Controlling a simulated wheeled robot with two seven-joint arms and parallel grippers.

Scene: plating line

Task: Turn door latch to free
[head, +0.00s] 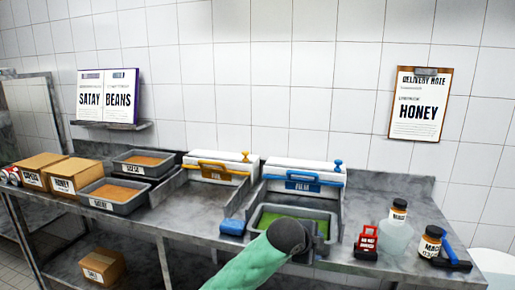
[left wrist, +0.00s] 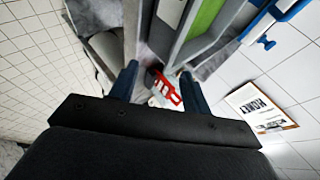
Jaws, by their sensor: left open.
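Two white-topped bays stand against the wall in the head view. One has a yellow handle (head: 212,168) and a small yellow knob (head: 246,156). The other has a blue handle (head: 303,181) and a blue knob latch (head: 338,164); its knob also shows in the left wrist view (left wrist: 267,42). I cannot tell which knob is the task's latch or whether it is turned. My left gripper (left wrist: 159,76) is open, its fingers apart with nothing held. In the head view its dark wrist is over the green-filled tray (head: 268,214), below the blue-handled bay and apart from both knobs. My right gripper is not in view.
A red-and-white item (head: 367,242) stands on the counter right of my left gripper; it shows beyond the fingers in the left wrist view (left wrist: 166,90). Labelled jars (head: 430,243), a clear container (head: 395,237) and a blue-handled tool (head: 452,250) stand further right. Brown-filled trays (head: 115,205) are left.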

